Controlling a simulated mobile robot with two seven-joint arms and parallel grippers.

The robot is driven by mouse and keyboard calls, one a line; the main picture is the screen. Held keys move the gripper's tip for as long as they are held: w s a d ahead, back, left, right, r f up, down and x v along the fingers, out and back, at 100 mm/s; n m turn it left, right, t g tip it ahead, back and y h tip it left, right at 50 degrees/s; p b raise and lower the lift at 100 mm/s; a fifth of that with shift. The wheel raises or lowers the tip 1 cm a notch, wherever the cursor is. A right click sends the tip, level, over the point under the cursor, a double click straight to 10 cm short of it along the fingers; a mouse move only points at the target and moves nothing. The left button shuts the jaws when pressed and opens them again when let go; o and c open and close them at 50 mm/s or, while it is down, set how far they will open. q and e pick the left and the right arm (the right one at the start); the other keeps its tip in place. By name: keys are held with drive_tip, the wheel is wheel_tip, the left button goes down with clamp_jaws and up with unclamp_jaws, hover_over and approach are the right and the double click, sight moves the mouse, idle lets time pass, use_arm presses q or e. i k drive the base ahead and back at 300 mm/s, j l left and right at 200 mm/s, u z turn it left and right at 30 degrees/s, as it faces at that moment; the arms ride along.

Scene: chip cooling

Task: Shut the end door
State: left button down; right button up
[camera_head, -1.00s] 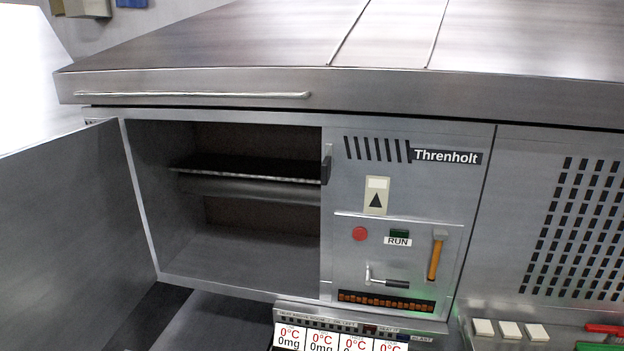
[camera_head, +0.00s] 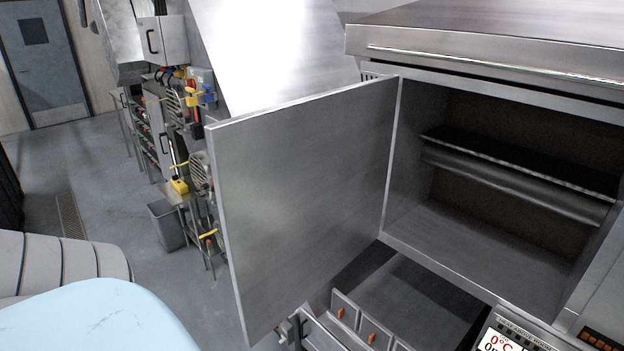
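The end door (camera_head: 305,200) is a flat grey metal panel, hinged at the left side of the machine's opening. It stands wide open, swung out to the left and toward me. Behind it the compartment (camera_head: 475,230) is open to view, with a dark shelf (camera_head: 520,165) and a rounded metal bar across it. I see no object at the opening's front. Neither of my grippers is in the view.
A light blue rounded surface (camera_head: 95,320) and a pale ribbed shape (camera_head: 60,262) fill the lower left. A grey bin (camera_head: 168,225) and equipment racks stand beyond the door. Drawers with orange handles (camera_head: 360,325) lie below it. Open floor (camera_head: 110,170) shows at the left.

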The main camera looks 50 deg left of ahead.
sight(299, 185)
drive_tip(key=k+j, duration=0.1)
drive_tip(key=j, duration=0.45)
drive_tip(key=k+j, duration=0.1)
drive_tip(key=j, duration=0.95)
drive_tip(key=k+j+z, duration=0.15)
drive_tip(key=j, duration=0.95)
drive_tip(key=j+z, duration=0.1)
drive_tip(key=j, duration=0.45)
drive_tip(key=i+j, duration=0.1)
drive_tip(key=j, duration=0.15)
drive_tip(key=i+j+z, duration=0.1)
drive_tip(key=j, duration=0.2)
drive_tip(key=i+j, duration=0.1)
drive_tip(key=j, duration=0.15)
drive_tip(key=k, duration=0.2)
drive_tip(key=k+j+z, duration=0.2)
drive_tip(key=j, duration=0.2)
drive_tip(key=i, duration=0.1)
